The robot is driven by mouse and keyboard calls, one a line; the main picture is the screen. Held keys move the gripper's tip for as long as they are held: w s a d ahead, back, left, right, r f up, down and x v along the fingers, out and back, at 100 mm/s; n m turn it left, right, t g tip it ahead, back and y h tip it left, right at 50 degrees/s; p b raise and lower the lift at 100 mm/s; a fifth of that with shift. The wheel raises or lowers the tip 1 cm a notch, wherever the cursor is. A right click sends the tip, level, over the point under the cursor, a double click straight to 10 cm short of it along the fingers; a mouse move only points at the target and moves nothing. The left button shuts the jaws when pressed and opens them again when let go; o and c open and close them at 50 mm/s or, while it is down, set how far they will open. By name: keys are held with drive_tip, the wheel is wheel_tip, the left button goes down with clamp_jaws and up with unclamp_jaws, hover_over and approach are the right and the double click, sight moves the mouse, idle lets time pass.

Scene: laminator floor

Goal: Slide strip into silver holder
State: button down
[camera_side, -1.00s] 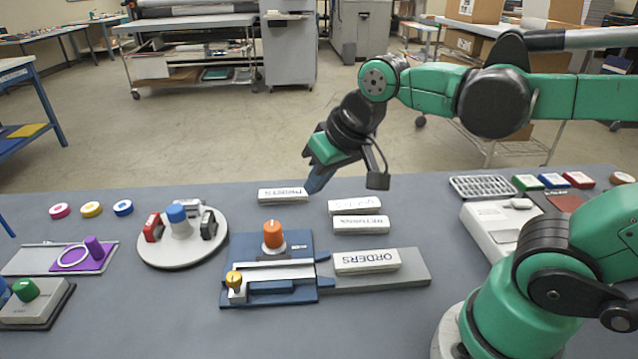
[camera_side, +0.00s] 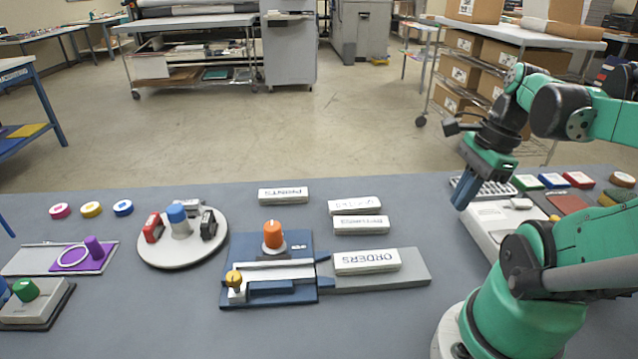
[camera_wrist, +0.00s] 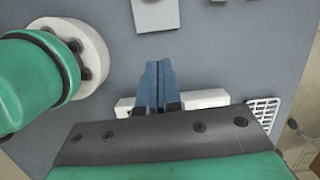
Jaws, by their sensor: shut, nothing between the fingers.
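Several white strips with dark lettering lie on the grey table in the side view. The ORDERS strip (camera_side: 367,261) lies on a flat grey plate (camera_side: 415,272) that extends right from a blue fixture (camera_side: 240,250). The RETURNS strip (camera_side: 361,225), another strip (camera_side: 355,205) and a strip at the back (camera_side: 283,195) lie behind it. A silver bar (camera_side: 280,271) runs across the blue fixture; I cannot tell if this is the silver holder. My gripper (camera_side: 465,190) is shut and empty, well right of the strips. Its blue fingers (camera_wrist: 158,85) are together in the wrist view.
A white device (camera_side: 490,222) stands under and beside my gripper, with a white rack (camera_side: 482,187) behind it. An orange knob (camera_side: 273,235) and a yellow knob (camera_side: 233,280) rise from the fixture. A round turntable (camera_side: 165,257) stands left. Bare table lies between the strips and the device.

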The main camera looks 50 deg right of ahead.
sight(358, 263)
drive_tip(key=shift+m, duration=0.3)
drive_tip(key=shift+x, duration=5)
drive_tip(key=shift+w+a, duration=1.25)
drive_tip(key=shift+a, duration=0.2)
drive_tip(key=w+a, duration=1.1)
drive_tip(key=shift+w+a, duration=0.2)
drive_tip(key=shift+d, duration=0.1)
